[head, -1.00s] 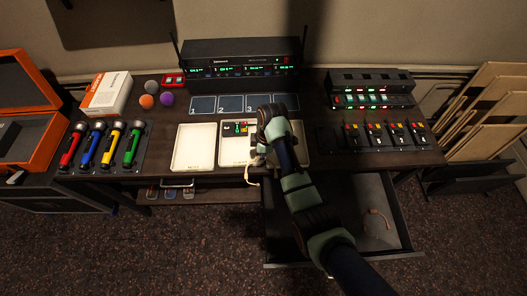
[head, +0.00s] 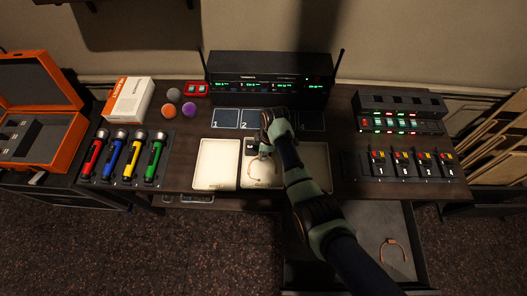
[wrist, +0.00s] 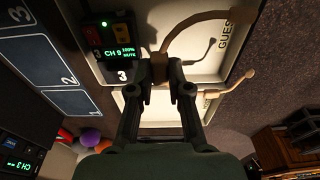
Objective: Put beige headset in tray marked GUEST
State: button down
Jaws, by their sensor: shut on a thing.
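My gripper (wrist: 160,82) is shut on the middle of the beige headset (wrist: 184,30). In the wrist view the headset's two arms spread toward the right of the picture, one up and one down. The tray marked GUEST (wrist: 228,35) lies beneath it, with a shadow on its floor. In the head view this is the middle white tray (head: 246,182). The held headset (head: 256,172) shows as a pale curve over it, beside my gripper (head: 265,153). Whether it touches the tray floor I cannot tell.
A black pack (wrist: 110,40) reading CH 9 sits in the GUEST tray. White trays stand to the left (head: 217,163) and right (head: 316,165). An open drawer at the front right holds another headset (head: 393,250).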

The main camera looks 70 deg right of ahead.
aim_at(262, 163)
jog(key=shift+f+b, duration=1.8)
jog(key=shift+f, duration=0.75)
jog(key=shift+f, duration=0.7)
jog(key=c, duration=1)
grip_release()
jog(key=o, duration=0.4)
jog(key=shift+r, duration=0.1)
